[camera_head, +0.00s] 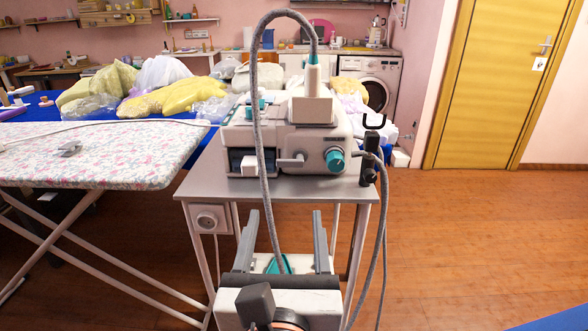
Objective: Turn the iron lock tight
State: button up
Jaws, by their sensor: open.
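A grey-white steam station (310,142) with teal parts stands on a small grey table (270,188). A round teal knob (336,160) sits at the right of its front face. A short grey lever (291,161) is to the left of the knob. I cannot tell which of these is the iron lock. My gripper (285,213) is open, with its two grey fingers spread below and in front of the table's front edge, apart from the knob. A small teal piece (279,264) shows low between the fingers; I cannot tell what it belongs to.
A grey hose (258,110) loops over the station and hangs down between my fingers. A black holder (370,160) stands at the table's right edge. A floral ironing board (110,155) is at the left. The floor at the right (460,230) is clear.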

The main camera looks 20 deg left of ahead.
aim_at(290, 164)
jog(key=shift+x, duration=8.4)
jog(key=shift+d, duration=0.1)
jog(key=c, duration=1.1)
